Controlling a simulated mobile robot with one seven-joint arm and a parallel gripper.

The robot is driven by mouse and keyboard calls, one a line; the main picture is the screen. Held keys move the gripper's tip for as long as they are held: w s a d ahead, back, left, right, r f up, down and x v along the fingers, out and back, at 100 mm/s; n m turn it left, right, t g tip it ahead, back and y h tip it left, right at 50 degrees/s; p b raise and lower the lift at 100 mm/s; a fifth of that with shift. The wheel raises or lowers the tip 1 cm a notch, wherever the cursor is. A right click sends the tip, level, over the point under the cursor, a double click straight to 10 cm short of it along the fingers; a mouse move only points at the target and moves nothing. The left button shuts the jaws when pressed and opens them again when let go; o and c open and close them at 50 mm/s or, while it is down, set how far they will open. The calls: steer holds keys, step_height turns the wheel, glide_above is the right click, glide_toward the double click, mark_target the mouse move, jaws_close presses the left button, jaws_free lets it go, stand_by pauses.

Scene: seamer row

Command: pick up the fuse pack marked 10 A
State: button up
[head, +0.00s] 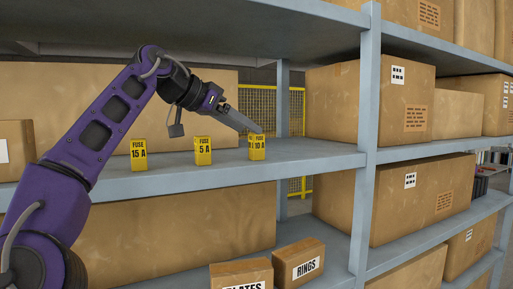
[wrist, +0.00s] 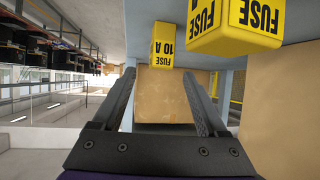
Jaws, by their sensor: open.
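The yellow fuse pack marked 10 A (head: 257,150) stands upright on the grey shelf (head: 200,177), the rightmost of three packs in the head view. In the wrist view the 10 A pack (wrist: 162,53) appears beyond the fingertips, between their lines. My gripper (head: 258,131) is open, with its fingertips at the top of the 10 A pack in the head view; I cannot tell whether they touch it. In the wrist view the two fingers (wrist: 157,75) are spread with nothing held between them.
Fuse packs marked 5 A (head: 203,152) and 15 A (head: 138,155) stand to the left on the same shelf. A large carton (head: 210,95) is behind them. A grey upright (head: 367,140) and another carton (head: 343,100) lie to the right. The shelf above limits headroom.

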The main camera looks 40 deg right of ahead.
mark_target(256, 142)
steer(key=shift+x, duration=1.3)
jaws_close()
